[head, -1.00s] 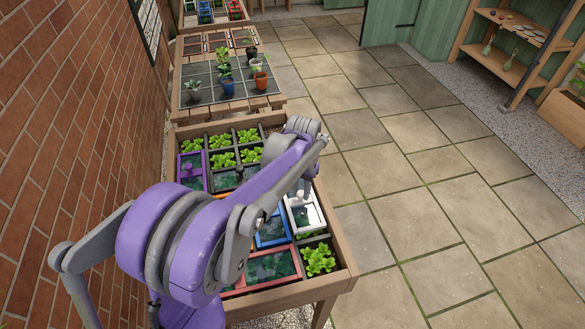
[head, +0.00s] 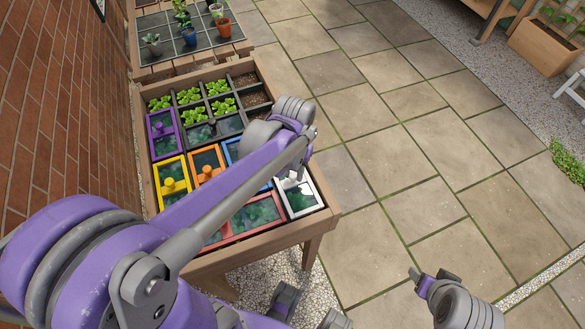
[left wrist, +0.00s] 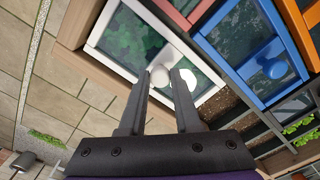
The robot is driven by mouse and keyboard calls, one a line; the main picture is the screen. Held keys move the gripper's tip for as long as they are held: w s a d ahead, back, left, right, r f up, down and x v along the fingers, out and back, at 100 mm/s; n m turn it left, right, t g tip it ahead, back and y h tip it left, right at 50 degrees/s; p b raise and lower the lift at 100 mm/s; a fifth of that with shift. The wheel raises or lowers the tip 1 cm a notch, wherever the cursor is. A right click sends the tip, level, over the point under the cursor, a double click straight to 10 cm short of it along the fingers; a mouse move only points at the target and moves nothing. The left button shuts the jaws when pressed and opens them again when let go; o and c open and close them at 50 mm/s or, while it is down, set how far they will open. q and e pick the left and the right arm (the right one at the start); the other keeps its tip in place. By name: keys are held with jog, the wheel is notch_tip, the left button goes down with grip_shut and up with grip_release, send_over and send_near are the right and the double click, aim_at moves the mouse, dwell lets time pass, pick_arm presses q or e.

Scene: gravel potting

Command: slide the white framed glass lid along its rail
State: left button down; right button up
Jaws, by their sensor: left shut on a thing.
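The white framed glass lid (head: 299,198) lies at the near right corner of the planter, with dark green showing through its glass. In the left wrist view the lid (left wrist: 128,50) fills the upper middle, its white knob (left wrist: 160,76) between the fingers. My left gripper (left wrist: 163,82) is shut on that knob. In the head view my left arm and wrist hide most of the fingers and part of the lid. My right gripper (head: 432,281) is low at the right over the paving, apart from the planter; its fingers look apart and empty.
A red framed lid (head: 258,213) lies left of the white one, and a blue framed lid (head: 234,148) beyond. Orange (head: 207,172), yellow (head: 172,180) and purple (head: 164,134) lids are farther left. The wooden planter rim (head: 322,214) bounds the lid. Open paving is at the right.

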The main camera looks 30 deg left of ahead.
pick_arm(q)
jog(key=c, duration=1)
grip_release()
jog(key=shift+s+d, duration=0.15)
jog(key=o, duration=0.4)
jog(key=shift+d, duration=0.1)
jog(key=shift+r, duration=0.2)
notch_tip(320, 180, up, 10)
jog(key=p, duration=0.1)
jog(key=shift+r, duration=0.25)
jog(key=m+t+p, duration=0.1)
jog(key=t+p, duration=0.2)
jog(key=t, duration=0.2)
send_near(294, 176)
jog(key=s+d, duration=0.3)
jog(key=s, duration=0.1)
jog(key=shift+s+a+f, duration=0.15)
jog(key=shift+s+f, duration=0.25)
jog(key=shift+f, duration=0.35)
